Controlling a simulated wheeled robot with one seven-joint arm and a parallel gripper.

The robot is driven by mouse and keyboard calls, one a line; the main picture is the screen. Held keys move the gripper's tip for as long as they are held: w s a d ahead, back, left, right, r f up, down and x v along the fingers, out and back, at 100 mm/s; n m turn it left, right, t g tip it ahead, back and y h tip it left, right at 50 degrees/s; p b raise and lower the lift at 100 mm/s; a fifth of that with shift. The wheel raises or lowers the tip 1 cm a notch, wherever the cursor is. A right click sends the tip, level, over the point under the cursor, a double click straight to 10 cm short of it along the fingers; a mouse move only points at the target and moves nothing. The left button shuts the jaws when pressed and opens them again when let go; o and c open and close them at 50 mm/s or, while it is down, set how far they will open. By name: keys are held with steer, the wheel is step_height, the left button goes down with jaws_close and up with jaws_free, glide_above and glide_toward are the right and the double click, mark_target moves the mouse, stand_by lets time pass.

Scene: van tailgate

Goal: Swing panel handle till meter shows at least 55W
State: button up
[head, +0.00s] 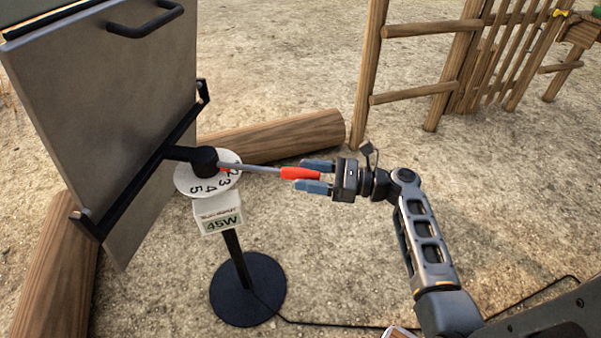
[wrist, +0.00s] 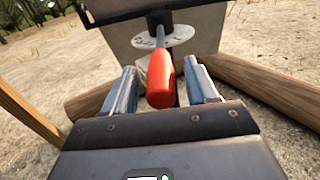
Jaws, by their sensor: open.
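The panel (head: 120,110) stands tilted at the left on a black pivot. Its handle is a grey rod with a red grip (head: 300,173), pointing right from the hub over a white numbered dial (head: 187,183). The meter (head: 218,216) below the dial reads 45W. My gripper (head: 317,175) is open, its blue-grey fingers on either side of the red grip's outer end. In the wrist view, the red grip (wrist: 160,85) lies between the two fingers with gaps at both sides. The dial's far side is partly hidden by the hub.
A round black base (head: 248,290) carries the stand, with a cable (head: 350,324) running right along the ground. Logs (head: 280,132) lie behind the stand and at the left. A wooden ladder frame (head: 430,60) stands at the back right. Sandy ground between is free.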

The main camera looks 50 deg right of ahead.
steer(key=shift+x, duration=1.15)
jaws_close()
